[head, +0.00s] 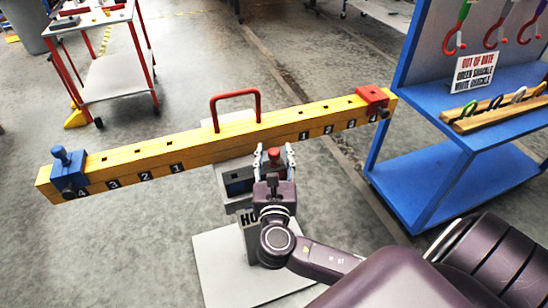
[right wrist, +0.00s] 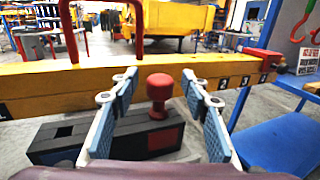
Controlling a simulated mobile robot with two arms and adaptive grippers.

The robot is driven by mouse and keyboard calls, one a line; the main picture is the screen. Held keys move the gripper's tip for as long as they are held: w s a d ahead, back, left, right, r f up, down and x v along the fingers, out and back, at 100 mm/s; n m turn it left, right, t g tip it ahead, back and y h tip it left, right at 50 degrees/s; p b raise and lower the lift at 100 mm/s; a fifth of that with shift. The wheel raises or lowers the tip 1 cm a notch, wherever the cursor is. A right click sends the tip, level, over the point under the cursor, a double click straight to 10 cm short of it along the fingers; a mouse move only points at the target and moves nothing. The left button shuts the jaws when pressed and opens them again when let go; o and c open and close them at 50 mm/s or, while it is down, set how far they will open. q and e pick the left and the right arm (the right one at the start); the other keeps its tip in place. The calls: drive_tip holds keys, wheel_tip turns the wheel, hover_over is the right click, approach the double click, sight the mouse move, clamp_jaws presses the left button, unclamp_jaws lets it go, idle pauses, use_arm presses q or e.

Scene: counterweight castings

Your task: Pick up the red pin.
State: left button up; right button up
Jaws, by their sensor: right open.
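The red pin (head: 273,153) stands upright with a round knob in the middle of the head view, just in front of the yellow beam. In the right wrist view a gap shows between the pin and each finger (right wrist: 158,98). The pin's lower end is hidden in the block. My left gripper is not in view.
The numbered yellow beam (head: 205,142) lies just behind the pin, with a red handle (head: 235,93), a blue slider (head: 67,172) and a red slider (head: 371,98). A blue rack (head: 440,130) with hooks and a sign stands right. A red-legged cart (head: 110,75) stands back left.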

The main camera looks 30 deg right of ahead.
drive_tip(key=c, duration=0.4)
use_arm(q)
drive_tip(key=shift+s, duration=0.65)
use_arm(e)
clamp_jaws()
drive_tip(key=shift+r, duration=0.1)
